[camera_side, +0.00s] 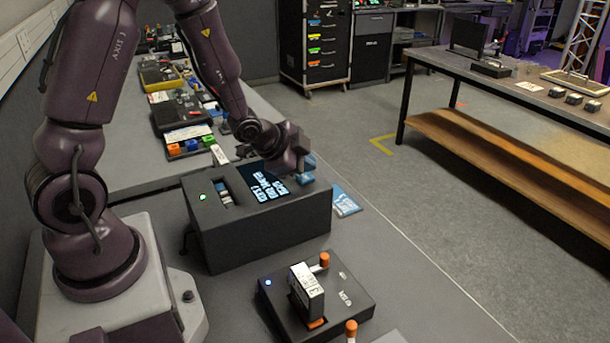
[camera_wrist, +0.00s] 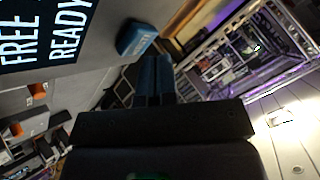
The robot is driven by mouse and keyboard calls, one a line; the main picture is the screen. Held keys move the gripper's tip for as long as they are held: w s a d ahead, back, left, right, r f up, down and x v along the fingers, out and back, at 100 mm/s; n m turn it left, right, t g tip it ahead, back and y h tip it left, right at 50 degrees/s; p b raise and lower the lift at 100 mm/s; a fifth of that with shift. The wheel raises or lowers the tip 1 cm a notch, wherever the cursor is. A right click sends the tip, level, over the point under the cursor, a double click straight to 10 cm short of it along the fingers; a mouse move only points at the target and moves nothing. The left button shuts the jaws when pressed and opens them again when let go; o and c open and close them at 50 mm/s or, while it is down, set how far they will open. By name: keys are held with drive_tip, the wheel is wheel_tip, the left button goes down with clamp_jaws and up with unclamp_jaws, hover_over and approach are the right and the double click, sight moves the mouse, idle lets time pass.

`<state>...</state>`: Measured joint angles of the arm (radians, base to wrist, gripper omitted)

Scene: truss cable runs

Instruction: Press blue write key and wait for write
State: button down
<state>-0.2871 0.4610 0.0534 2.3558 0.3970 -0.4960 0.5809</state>
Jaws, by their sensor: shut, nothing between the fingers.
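The blue write key (camera_wrist: 137,36) is a raised blue block on the dark writer box, beside its screen (camera_wrist: 45,35), in the wrist view. The writer box (camera_side: 270,235) has a lit green lamp (camera_side: 202,197) and a slot holding a card (camera_side: 223,194). The screen reads "FREE" and "READY" in part.
A second dark box (camera_side: 345,303) with a blue lamp, a white labelled block (camera_side: 306,291) and an orange-tipped lever stands in front. A blue-and-white card (camera_side: 345,200) lies right of the writer. Coloured blocks and trays line the bench behind. Floor lies beyond the bench's right edge.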

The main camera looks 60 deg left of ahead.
sight(305, 177)
drive_tip(key=shift+f, duration=0.65)
idle(0.7)
idle(0.3)
drive_tip(key=shift+r, duration=0.9)
drive_tip(key=shift+r, duration=2.55)
drive_tip(key=shift+f, duration=0.1)
